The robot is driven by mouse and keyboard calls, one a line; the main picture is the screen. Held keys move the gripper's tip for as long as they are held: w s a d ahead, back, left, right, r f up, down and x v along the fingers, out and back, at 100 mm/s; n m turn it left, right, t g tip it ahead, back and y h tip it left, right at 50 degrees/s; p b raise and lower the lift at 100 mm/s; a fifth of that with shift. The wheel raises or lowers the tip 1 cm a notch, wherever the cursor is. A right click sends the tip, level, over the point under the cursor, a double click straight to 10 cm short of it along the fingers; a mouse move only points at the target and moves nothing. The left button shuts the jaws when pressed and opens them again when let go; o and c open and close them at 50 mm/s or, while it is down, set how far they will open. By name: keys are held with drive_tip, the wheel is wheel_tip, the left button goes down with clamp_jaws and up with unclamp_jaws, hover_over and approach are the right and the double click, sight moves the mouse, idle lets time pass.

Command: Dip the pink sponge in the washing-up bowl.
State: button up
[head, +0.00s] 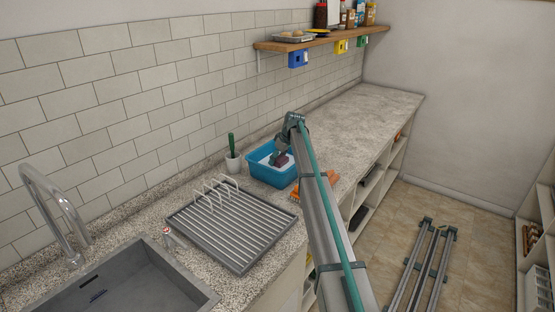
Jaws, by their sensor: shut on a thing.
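The blue washing-up bowl (262,176) stands on the worktop against the tiled wall, with pale water or suds inside. My arm reaches up from the bottom of the head view and bends down at the wrist, so my gripper (281,156) is over the bowl's right part. My gripper is shut on the pink sponge (283,161), which shows only as a small dark pink patch at the fingers. The sponge appears within the bowl's outline; I cannot tell whether it touches the water.
A white pot with a green-handled brush (233,158) stands left of the bowl. A grey draining rack (227,232) and a sink (118,285) with a tap are nearer. An orange item (295,195) lies beside my arm. The far worktop (362,110) is clear beneath a loaded shelf (322,38).

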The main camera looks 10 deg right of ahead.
drive_tip(key=shift+r, duration=0.15)
wheel_tip(320, 180, up, 11)
drive_tip(key=p, duration=0.3)
idle(0.6)
idle(1.2)
